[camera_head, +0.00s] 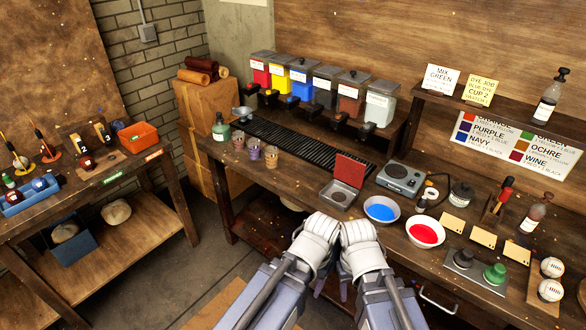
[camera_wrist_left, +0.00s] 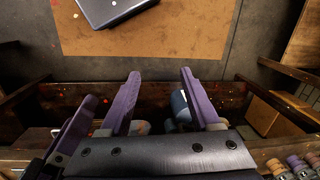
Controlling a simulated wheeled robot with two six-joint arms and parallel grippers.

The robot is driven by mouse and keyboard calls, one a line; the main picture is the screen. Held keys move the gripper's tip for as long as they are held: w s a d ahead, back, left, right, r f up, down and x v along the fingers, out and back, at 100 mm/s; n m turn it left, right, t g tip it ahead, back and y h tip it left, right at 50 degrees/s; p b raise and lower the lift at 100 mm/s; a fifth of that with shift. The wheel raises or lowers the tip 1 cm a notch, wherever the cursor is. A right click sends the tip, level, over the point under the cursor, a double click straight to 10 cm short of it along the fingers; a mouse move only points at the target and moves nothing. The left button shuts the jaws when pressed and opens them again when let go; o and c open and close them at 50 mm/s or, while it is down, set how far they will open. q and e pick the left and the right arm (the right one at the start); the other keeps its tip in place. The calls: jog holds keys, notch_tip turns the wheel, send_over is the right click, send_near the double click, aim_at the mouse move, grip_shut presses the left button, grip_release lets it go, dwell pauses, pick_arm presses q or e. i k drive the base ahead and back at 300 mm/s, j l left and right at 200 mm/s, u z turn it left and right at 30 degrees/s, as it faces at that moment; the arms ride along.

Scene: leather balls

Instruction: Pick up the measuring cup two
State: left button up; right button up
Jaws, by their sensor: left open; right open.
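Cups also show at the lower right of the left wrist view (camera_wrist_left: 297,167). My left gripper (camera_wrist_left: 158,88) is open and empty, apart from the cups. My right gripper (camera_head: 347,284) is by the bench's front edge, beside the left one; its fingers are mostly hidden by my arms.
Dye dispensers (camera_head: 301,82) line the back. Floor is free between the benches.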

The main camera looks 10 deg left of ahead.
aim_at(254, 149)
jog(key=i+j+z, duration=0.25)
jog(key=j, duration=0.7)
jog(key=i+j+z, duration=0.15)
jog(key=j+z, duration=0.15)
jog(key=j, duration=0.65)
jog(key=j+z, duration=0.25)
jog(key=j, duration=0.75)
